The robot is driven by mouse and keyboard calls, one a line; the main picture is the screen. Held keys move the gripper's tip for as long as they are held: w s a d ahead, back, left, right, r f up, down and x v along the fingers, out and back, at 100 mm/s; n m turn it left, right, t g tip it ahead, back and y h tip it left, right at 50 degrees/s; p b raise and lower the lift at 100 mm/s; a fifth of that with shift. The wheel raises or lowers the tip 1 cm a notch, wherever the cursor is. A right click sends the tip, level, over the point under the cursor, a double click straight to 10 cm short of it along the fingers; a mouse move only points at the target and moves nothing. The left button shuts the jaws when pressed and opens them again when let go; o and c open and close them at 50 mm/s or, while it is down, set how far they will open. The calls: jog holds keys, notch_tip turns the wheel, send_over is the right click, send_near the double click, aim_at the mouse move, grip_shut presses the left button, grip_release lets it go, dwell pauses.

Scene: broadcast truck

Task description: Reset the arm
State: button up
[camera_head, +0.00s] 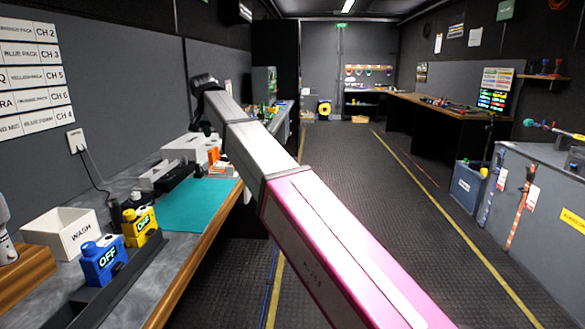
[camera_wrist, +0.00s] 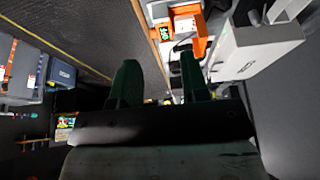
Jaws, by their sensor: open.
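My arm (camera_head: 310,225) stretches from the lower right of the head view up and to the left, with a pink section near me and grey sections beyond. Its far end is above the left workbench (camera_head: 185,275). My gripper's fingers are not clear in the head view. In the wrist view my gripper (camera_wrist: 160,82) shows two dark green fingers standing apart. I see nothing held between them; the background shows through the gap.
On the left bench are a white WASH box (camera_head: 62,232), a blue OFF unit (camera_head: 102,260), a yellow labelled unit (camera_head: 140,226) and a teal mat (camera_head: 200,204). A blue bin (camera_head: 468,187) stands at right. The central floor (camera_head: 370,195) is clear.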

jog(key=s+d+f+g, duration=0.2)
jog(key=d+f, duration=2.3)
jog(key=f, duration=0.4)
jog(key=s+d+f+n+g, duration=0.1)
jog(key=s+d+f+g, duration=0.1)
jog(key=s+d+f, duration=1.7)
jog(key=d+f, duration=0.3)
jog(key=shift+g, duration=0.3)
